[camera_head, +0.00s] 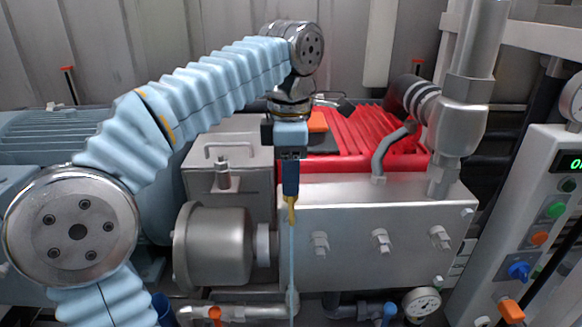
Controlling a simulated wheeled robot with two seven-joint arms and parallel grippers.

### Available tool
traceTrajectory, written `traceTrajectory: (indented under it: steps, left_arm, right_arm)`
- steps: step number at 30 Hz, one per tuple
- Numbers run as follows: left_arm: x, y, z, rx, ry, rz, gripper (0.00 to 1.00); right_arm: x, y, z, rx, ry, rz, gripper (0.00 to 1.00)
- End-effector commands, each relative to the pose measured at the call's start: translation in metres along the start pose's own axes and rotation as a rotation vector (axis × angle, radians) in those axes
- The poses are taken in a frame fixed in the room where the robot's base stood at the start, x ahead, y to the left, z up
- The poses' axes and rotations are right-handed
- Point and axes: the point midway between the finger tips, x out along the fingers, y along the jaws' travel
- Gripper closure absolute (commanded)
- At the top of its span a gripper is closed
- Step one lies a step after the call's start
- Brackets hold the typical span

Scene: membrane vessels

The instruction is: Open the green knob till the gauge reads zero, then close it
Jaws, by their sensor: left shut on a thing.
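My left gripper (291,203) points straight down in the middle of the head view, in front of the steel box. Its narrow fingers are together at yellowish tips. A thin pale blue rod-like thing (291,265) runs down from the tips to the bottom edge; its lower end is out of view. A round gauge (421,303) is at the bottom, its reading too small to tell. Another gauge (573,98) is cut off at the right edge. A green button or knob (555,210) is on the right panel. My right gripper is not in view.
The steel box (340,262) with bolts stands close behind my gripper, with a red ribbed cover (380,135) behind it. A steel cylinder (218,246) is left. The right panel (532,190) bears a blue knob (518,270). Pipes with an orange handle (215,315) and a blue handle (389,312) run below.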

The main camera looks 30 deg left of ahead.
Motion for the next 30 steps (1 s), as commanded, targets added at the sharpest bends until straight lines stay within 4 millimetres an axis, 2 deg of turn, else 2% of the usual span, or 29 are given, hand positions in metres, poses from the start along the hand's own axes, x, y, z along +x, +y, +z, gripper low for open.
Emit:
traceTrajectory:
  steps: [3, 8, 15, 23, 24, 28, 30]
  left_arm:
    - [-0.0009, 0.0002, -0.0002, -0.161, 0.0, 0.0, 0.95]
    - [-0.0007, 0.0002, -0.0001, -0.283, 0.0, 0.001, 0.95]
    - [-0.0007, 0.0001, -0.0002, -0.609, 0.001, 0.0, 0.95]
    - [0.0, 0.0001, 0.0, -0.658, 0.0, 0.0, 0.95]
    - [0.0, 0.0001, 0.0, -0.658, 0.0, 0.0, 0.62]
    - [0.0, 0.0001, 0.0, -0.657, 0.0, 0.0, 0.42]
    - [0.0, 0.0001, 0.0, -0.656, 0.0, 0.0, 0.4]
  right_arm:
    - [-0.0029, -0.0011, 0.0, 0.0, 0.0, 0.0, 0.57]
    - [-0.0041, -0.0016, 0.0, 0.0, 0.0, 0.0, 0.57]
    - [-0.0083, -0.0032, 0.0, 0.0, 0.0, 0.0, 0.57]
    - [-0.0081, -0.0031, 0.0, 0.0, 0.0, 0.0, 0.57]
    - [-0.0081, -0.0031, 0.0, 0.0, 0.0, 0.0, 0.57]
    - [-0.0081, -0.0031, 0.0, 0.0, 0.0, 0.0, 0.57]
    - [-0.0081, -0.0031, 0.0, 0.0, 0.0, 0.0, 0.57]
